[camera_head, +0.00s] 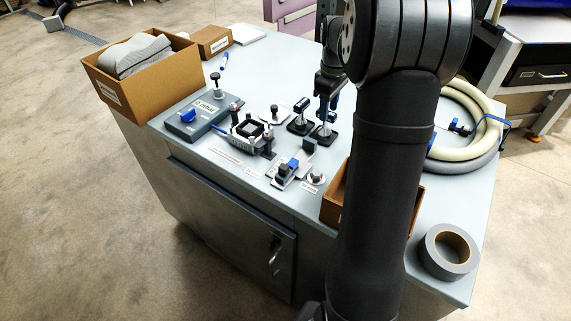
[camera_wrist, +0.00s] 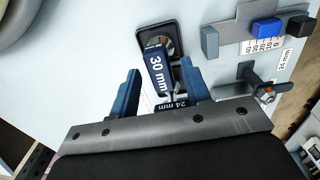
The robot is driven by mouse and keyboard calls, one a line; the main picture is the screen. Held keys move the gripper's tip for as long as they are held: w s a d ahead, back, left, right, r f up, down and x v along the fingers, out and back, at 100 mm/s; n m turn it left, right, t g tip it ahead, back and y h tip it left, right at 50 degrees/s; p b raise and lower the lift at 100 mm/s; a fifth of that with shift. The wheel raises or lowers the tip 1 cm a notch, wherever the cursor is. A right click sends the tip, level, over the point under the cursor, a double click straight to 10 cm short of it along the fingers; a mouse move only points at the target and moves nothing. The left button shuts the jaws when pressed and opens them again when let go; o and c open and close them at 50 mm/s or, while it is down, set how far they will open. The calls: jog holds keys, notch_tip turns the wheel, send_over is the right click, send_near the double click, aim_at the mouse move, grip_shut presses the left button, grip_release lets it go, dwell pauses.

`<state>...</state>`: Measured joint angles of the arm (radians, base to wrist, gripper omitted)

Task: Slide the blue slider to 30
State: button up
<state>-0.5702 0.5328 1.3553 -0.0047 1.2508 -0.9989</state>
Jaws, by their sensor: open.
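The blue slider (camera_wrist: 264,29) sits on a grey rail in the wrist view, between a grey block (camera_wrist: 210,41) and a dark end block (camera_wrist: 298,26). Its printed scale (camera_wrist: 265,45) reads from 40 down to 0; the exact setting is unclear. The slider also shows in the head view (camera_head: 293,164). My gripper (camera_wrist: 160,76) is open, its fingers on either side of a dark blue block marked 30 mm (camera_wrist: 158,66), apart from the slider. A block marked 24 mm (camera_wrist: 172,104) shows nearer the palm. In the head view, my gripper (camera_head: 328,103) is above the small stands.
A grey unit (camera_head: 192,118), a black frame (camera_head: 250,132), a coiled hose (camera_head: 470,152), a tape roll (camera_head: 448,250) and a cardboard box (camera_head: 150,83) stand on the bench. My arm hides part of another box (camera_head: 335,205).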

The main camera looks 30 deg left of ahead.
jog(key=s+a+r+n, duration=0.2)
jog(key=s+r+n, duration=0.65)
jog(key=s, duration=0.25)
notch_tip(320, 180, up, 3)
jog(key=n, duration=1)
send_over(284, 167)
jog(key=shift+m, duration=0.25)
notch_tip(284, 167, down, 17)
grip_shut()
